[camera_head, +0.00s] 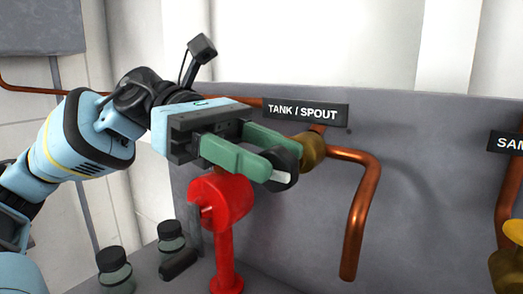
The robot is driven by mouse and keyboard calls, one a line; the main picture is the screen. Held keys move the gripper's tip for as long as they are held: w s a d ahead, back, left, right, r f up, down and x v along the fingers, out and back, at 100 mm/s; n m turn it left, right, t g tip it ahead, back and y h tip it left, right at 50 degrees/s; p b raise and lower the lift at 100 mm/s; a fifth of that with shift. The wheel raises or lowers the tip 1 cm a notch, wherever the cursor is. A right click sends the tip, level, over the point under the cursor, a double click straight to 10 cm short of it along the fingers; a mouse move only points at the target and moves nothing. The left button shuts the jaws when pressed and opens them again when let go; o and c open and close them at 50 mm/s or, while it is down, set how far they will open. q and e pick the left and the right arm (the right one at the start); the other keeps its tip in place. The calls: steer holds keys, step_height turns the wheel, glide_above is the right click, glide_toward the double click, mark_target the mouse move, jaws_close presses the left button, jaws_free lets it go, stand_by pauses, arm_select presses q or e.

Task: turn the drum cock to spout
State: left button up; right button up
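The drum cock has a black round knob (292,179) with a white mark, set in front of a brass valve body (312,152). It sits below the TANK / SPOUT label (305,110). A copper spout pipe (363,205) leaves the brass body to the right and bends down. My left gripper (280,160) comes in from the left. Its two green fingers are apart, with the knob at their tips. I cannot tell whether they press on it. They hide part of the knob. My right gripper is not in view.
A red fitting on a post (222,205) stands just below my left gripper. Dark-capped jars (113,270) stand at the lower left. A yellow-handled valve (513,232) is at the right edge. The grey panel (425,190) between is clear.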

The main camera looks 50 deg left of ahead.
arm_select(q)
steer(key=v, duration=0.7)
steer(key=shift+a, duration=0.35)
steer(key=shift+s, duration=0.1)
stand_by(0.5)
